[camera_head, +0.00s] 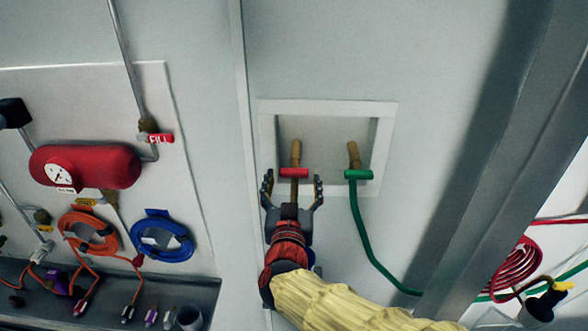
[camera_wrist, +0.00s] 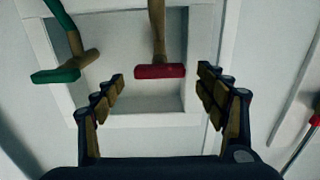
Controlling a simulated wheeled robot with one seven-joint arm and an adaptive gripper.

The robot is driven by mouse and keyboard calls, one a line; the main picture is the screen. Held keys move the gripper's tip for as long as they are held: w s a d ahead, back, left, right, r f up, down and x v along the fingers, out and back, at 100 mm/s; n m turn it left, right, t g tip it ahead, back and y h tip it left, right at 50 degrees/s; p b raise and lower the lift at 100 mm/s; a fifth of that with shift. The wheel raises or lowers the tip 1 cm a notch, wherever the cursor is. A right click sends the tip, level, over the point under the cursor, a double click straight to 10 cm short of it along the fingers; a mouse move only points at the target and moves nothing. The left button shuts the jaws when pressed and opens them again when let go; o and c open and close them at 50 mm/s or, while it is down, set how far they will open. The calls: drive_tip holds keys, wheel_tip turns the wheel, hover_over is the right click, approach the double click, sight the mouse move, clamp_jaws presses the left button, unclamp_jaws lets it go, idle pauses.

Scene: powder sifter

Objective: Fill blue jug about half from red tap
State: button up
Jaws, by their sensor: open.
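The red tap (camera_head: 294,173) has a red crossbar handle on a brass stem in a recessed wall box. My gripper (camera_head: 293,181) is open, with one finger on each side of the red handle. In the wrist view the red handle (camera_wrist: 160,71) lies between the open fingers (camera_wrist: 162,76), with gaps on both sides. No blue jug can be clearly made out. A small blue patch (camera_head: 313,260) shows beside my wrist, mostly hidden behind it, and I cannot tell what it is.
A green tap (camera_head: 358,174) with a green hose stands just right of the red one, inside the white box frame (camera_head: 330,105). A red tank (camera_head: 85,166), an orange coil (camera_head: 88,232) and a blue coil (camera_head: 162,236) are at left. A grey post (camera_head: 505,165) stands at right.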

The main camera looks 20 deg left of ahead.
sight(295, 175)
drive_tip(key=shift+x, duration=2)
drive_tip(key=shift+c, duration=0.4)
drive_tip(key=c, duration=1.1)
drive_tip(key=m+b, duration=0.3)
drive_tip(key=b, duration=0.2)
drive_tip(key=shift+d+f, duration=0.1)
drive_tip(key=shift+f, duration=0.1)
drive_tip(key=m+b, duration=0.4)
drive_tip(key=shift+r+m+b, duration=0.1)
drive_tip(key=shift+m+b, duration=0.25)
drive_tip(key=shift+m, duration=0.05)
